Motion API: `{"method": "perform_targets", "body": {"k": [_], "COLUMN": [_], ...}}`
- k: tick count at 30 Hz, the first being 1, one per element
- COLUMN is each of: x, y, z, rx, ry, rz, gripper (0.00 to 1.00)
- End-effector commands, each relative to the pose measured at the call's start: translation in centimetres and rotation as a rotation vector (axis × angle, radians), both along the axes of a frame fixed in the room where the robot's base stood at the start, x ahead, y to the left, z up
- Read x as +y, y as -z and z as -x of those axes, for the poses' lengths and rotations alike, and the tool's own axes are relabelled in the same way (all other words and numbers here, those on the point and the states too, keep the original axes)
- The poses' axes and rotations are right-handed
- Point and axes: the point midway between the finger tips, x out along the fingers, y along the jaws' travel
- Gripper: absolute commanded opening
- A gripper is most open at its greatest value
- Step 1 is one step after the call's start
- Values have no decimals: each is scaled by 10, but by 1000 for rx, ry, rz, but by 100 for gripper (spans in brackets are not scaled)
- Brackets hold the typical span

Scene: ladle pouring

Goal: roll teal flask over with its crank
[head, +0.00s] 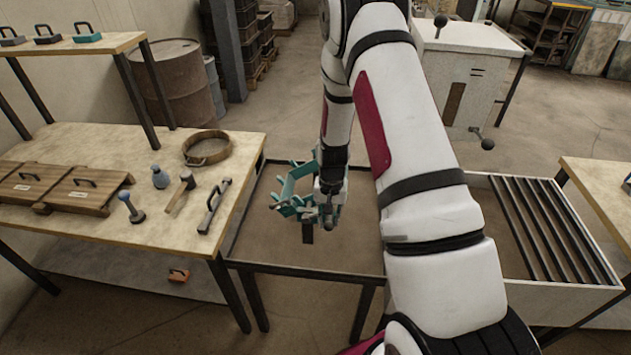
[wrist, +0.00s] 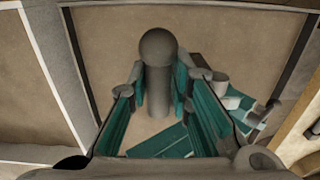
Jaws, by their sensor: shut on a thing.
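The teal flask (head: 289,209) shows in the head view as an angular teal frame beside my gripper, above the dark-framed stand. It looks tilted, and my gripper and arm hide part of it. My gripper (head: 329,197) points down at its right side. In the wrist view, my gripper (wrist: 160,86) is shut on a grey, round-topped crank handle (wrist: 158,75), which stands between the fingers. Teal parts of the flask (wrist: 165,144) show below and to the right of the handle there. The exact angle of the flask is hard to tell.
On the left, the wooden table (head: 95,140) holds a round wooden ring (head: 207,148), a mallet (head: 181,190), a grey-handled bar (head: 214,205) and wooden boxes (head: 62,186). A slatted bin (head: 560,305) stands on the right. The framed stand (head: 300,268) has open space inside.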

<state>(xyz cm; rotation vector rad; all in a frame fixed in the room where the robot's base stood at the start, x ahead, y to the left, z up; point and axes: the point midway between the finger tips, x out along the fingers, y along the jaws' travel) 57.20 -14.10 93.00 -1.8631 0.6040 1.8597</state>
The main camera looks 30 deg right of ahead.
Motion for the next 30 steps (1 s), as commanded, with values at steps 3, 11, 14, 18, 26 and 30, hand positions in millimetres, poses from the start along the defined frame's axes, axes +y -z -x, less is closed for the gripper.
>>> {"method": "perform_targets", "body": {"k": [3,11,14,18,26,30], "x": [-4,-10,-11,-12,-15,-15], "y": [9,23,25,33,51,54], "z": [7,12,12,13,16,17], "rx": [11,11,11,12,14,15], "ry": [0,-1,-1,0,0,0], "rz": [-2,-2,-2,-2,-1,-2], "gripper": [0,0,0,0,0,0]}}
